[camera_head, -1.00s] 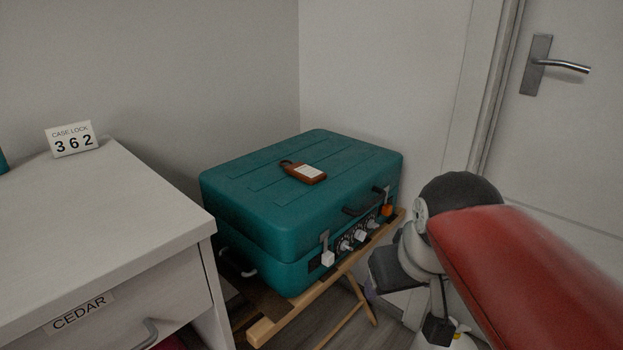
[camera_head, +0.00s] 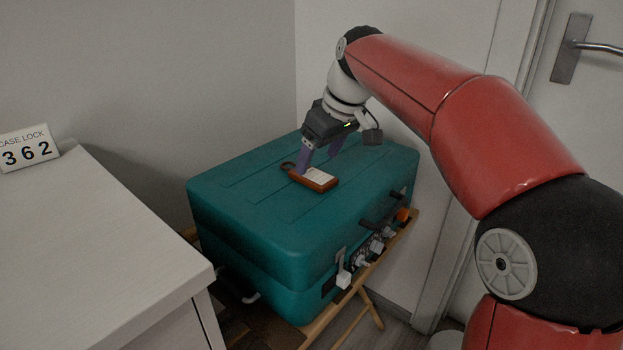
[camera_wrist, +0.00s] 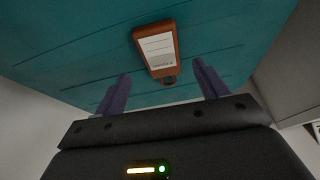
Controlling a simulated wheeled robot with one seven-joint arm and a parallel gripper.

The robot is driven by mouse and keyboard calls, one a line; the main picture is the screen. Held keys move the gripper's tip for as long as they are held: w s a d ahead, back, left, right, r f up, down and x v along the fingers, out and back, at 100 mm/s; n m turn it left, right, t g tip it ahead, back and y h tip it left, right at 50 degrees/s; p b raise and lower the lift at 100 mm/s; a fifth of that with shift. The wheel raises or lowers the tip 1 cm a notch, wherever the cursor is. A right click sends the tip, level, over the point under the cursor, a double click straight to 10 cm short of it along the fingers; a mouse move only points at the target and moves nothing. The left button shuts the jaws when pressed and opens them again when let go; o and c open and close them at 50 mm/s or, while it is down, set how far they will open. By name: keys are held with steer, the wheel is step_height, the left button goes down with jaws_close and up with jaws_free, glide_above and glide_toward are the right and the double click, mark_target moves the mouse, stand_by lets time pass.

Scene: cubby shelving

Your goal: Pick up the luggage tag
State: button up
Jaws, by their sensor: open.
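The luggage tag (camera_head: 315,179) is a brown rectangle with a white label and a dark loop at one end. It lies flat on the lid of the teal suitcase (camera_head: 240,205). It also shows in the wrist view (camera_wrist: 157,49), beyond the fingertips, with its loop end toward my gripper. My gripper (camera_head: 318,160) is over the lid, just behind the tag, with its purple fingers pointing down. The fingers (camera_wrist: 160,88) are spread apart with nothing between them. In the head view one finger overlaps the tag's edge; I cannot tell whether it touches.
The suitcase rests on a wooden folding stand (camera_head: 345,325), with its handle and latches at the front. A pale cabinet (camera_head: 90,250) with a "362" case lock sign (camera_head: 27,148) stands at left. Walls are behind; a door with a metal handle (camera_head: 572,48) is at right.

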mark_target(312, 174)
steer(key=shift+x, duration=1.85)
steer(key=shift+s+f, duration=0.15)
steer(key=c, duration=1)
steer(key=shift+c, duration=0.2)
